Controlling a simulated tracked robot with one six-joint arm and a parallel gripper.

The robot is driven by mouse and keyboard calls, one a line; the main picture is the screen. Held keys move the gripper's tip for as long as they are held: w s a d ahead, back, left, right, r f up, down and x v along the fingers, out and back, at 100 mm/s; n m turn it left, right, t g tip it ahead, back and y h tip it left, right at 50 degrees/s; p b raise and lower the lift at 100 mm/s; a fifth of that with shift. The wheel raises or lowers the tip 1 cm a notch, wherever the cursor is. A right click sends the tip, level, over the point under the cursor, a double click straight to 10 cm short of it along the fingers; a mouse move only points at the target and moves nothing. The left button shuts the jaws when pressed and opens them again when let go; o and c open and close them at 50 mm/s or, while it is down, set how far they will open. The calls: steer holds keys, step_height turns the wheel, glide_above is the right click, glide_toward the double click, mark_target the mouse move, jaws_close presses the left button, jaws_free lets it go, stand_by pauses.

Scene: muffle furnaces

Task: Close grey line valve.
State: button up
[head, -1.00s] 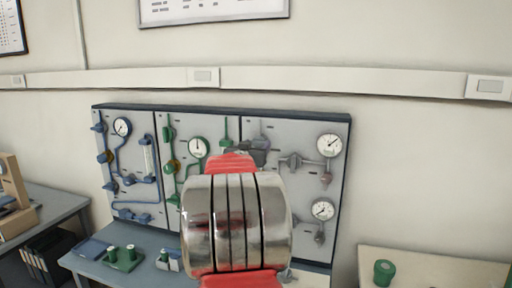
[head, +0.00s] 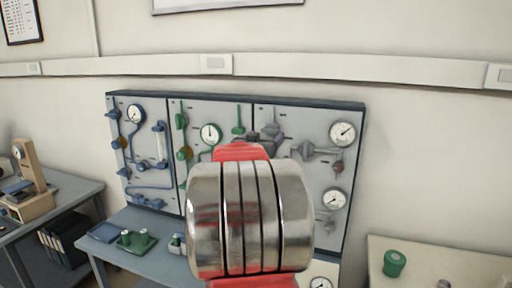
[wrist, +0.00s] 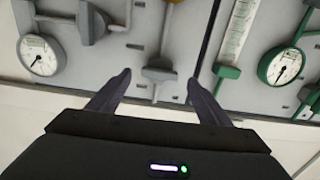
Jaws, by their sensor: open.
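The grey line section of the wall panel (head: 285,180) carries grey pipes, grey fittings (head: 308,150) and two round gauges. In the wrist view, a grey T-shaped handle (wrist: 160,73) on a thin stem sits between my fingertips, apart from both. A second, darker grey fitting (wrist: 90,22) is up and to the left. I cannot tell for sure which is the valve handle. My gripper (wrist: 158,79) is open and empty, facing the panel. In the head view my arm hides most of the gripper and the lower grey section.
The green line (head: 210,133) and blue line (head: 136,115) sections are on the left in the head view. A bench (head: 125,215) with green parts stands below. A right-hand table (head: 430,262) bears a green cylinder (head: 394,263).

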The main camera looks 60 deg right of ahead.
steer(key=s+a, duration=0.1)
steer(key=a, duration=0.9)
steer(key=shift+s, duration=0.25)
steer(key=shift+f, duration=0.1)
stand_by(0.4)
